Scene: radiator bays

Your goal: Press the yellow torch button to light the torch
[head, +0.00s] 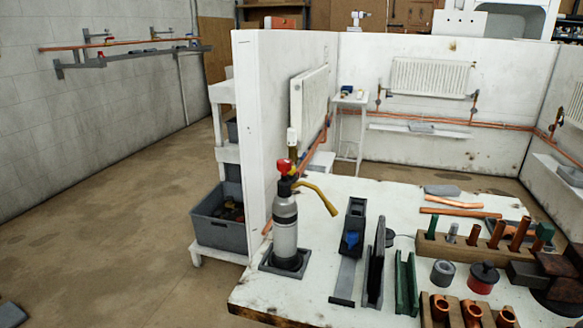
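The torch (285,228) stands upright in a dark square base (286,262) near the left edge of the white workbench (330,226). It has a grey cylinder with a pale lower band, a red part (285,165) at its top and a yellow curved tube (320,197) pointing right and down. I cannot make out a separate yellow button on it at this size. I see no flame at the tube's end. Neither of my grippers is in the head view.
Right of the torch lie a dark tool with a blue part (351,239), black and green angled holders (406,283), a copper pipe rack (476,242) and round tins (483,276). A white partition (257,130) rises behind the torch. Open floor (110,225) lies left.

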